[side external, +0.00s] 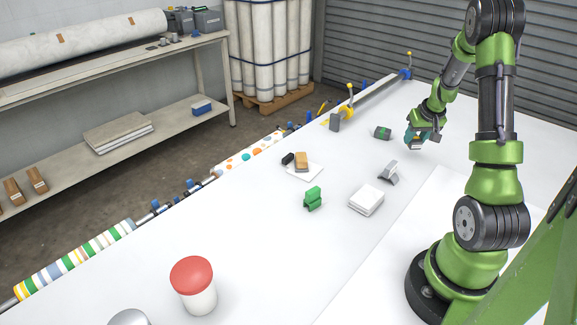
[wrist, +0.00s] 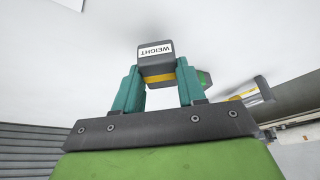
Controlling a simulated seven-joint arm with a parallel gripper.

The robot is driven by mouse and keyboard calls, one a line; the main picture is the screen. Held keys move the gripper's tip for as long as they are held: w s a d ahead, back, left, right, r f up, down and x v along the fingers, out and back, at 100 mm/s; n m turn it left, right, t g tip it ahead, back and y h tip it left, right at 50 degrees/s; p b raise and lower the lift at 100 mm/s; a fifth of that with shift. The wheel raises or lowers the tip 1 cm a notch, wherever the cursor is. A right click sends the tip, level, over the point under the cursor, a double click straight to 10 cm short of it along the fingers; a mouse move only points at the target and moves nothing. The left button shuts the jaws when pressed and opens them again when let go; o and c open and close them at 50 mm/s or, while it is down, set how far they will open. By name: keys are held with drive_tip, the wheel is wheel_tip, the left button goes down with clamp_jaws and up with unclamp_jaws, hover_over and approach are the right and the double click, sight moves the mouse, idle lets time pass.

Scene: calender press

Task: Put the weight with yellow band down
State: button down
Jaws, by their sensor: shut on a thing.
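The weight with the yellow band (wrist: 157,66) is a dark grey block with a white label reading WEIGHT, upside down in the wrist view. My gripper (wrist: 158,80) is shut on it, one teal finger on each side. In the side external view, my gripper (side external: 418,134) is at the far right part of the white table, low over the top, and the weight (side external: 415,147) shows only as a small piece below the fingers. I cannot tell whether its underside touches the table.
A dark weight with a green band (side external: 383,132) lies just left of my gripper. A red-lidded jar (side external: 195,285) is in front. The table right of my gripper is clear.

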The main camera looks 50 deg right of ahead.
sight(417, 140)
drive_tip(key=shift+d+f, duration=0.1)
drive_tip(key=shift+f, duration=1.6)
drive_tip(key=shift+f, duration=0.15)
drive_tip(key=c, duration=0.6)
unclamp_jaws()
drive_tip(key=shift+c, duration=0.2)
